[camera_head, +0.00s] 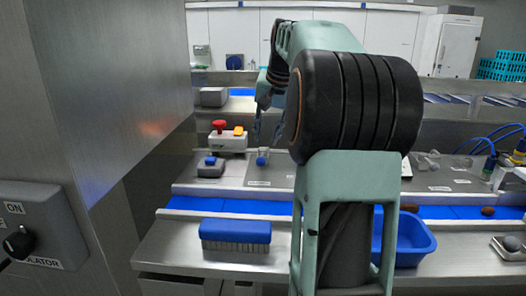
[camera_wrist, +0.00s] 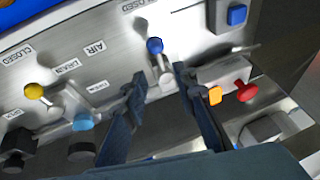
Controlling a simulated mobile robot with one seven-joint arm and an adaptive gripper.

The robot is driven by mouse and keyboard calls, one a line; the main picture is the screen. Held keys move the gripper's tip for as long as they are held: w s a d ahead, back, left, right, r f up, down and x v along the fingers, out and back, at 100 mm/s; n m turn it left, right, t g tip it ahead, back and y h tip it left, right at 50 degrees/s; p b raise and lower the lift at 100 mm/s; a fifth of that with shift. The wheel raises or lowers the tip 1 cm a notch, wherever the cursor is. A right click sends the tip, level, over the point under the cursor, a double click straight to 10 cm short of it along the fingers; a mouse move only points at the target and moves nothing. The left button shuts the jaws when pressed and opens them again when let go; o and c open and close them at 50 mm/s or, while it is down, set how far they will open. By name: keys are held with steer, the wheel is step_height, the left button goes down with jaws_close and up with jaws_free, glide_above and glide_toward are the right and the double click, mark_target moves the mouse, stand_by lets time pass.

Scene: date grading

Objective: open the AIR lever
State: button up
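The lever with a dark blue ball knob (camera_wrist: 155,46) stands on the steel panel, just beyond my fingertips in the wrist view. The AIR label (camera_wrist: 95,48) is to its left, and a CLOSED label (camera_wrist: 135,5) is above it. In the head view the blue knob (camera_head: 261,160) sits on a pale stem, below my gripper (camera_head: 267,137). My gripper (camera_wrist: 158,76) is open, one finger on each side of the lever's line. No contact with the lever is clear. The lever's base is partly hard to make out between the fingers.
A yellow-knobbed lever (camera_wrist: 33,91) and a light blue knob (camera_wrist: 83,122) lie left. A red button (camera_wrist: 245,91) and an orange button (camera_wrist: 214,95) lie close right of my fingers. A grey box with a blue button (camera_wrist: 236,15) is upper right. A blue brush (camera_head: 235,233) lies in front.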

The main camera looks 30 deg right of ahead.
mark_target(262, 156)
steer(key=x, duration=0.8)
steer(key=shift+f, duration=0.1)
jaws_close()
